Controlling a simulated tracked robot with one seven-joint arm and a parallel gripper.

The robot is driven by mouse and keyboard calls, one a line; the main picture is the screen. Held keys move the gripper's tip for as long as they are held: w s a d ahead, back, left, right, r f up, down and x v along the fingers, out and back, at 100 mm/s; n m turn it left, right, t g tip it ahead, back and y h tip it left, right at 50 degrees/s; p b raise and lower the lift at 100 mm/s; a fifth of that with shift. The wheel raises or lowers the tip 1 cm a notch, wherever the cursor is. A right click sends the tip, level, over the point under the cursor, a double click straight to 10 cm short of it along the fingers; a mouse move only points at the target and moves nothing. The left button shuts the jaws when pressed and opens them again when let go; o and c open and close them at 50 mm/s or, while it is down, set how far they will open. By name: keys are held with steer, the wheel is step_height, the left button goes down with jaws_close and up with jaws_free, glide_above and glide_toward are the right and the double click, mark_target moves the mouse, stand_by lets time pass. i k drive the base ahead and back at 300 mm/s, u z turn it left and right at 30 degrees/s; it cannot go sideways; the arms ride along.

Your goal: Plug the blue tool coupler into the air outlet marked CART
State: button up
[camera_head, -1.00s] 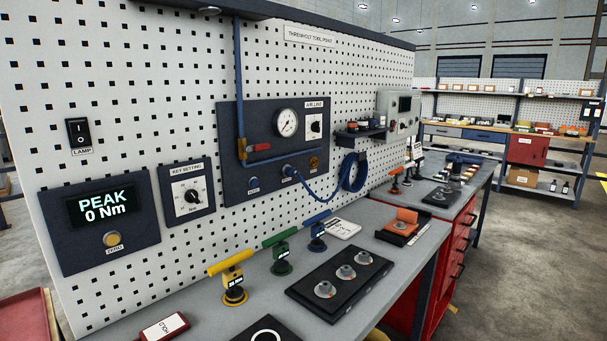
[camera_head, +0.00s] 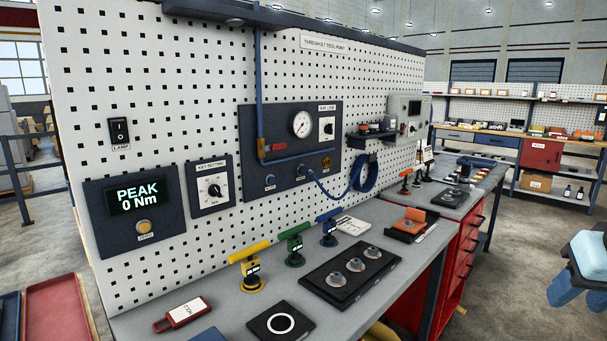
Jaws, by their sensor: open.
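The dark air panel (camera_head: 250,140) is mounted on the white pegboard, with a round gauge (camera_head: 302,124) and a knob plate (camera_head: 327,128). Two blue round fittings sit low on it, a left one (camera_head: 270,181) and a middle one (camera_head: 301,170). A brass fitting (camera_head: 326,163) is at the right. Their small labels are too small to read, so I cannot tell which is CART. A blue hose (camera_head: 323,191) runs from near the middle fitting to a coil (camera_head: 366,172) hanging on the board. I cannot make out the coupler itself. My gripper is not in view.
The bench (camera_head: 217,313) holds yellow (camera_head: 251,266), green (camera_head: 294,245) and blue (camera_head: 328,227) T-handled tools, a red tag (camera_head: 183,313) and a black socket tray (camera_head: 316,287). A red tray (camera_head: 56,310) is at lower left. A light-blue object (camera_head: 589,255) stands at right. Grey floor is open right.

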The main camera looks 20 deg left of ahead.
mark_target(305, 171)
steer(key=z, duration=0.05)
steer(key=i, duration=1)
steer(key=u, duration=0.05)
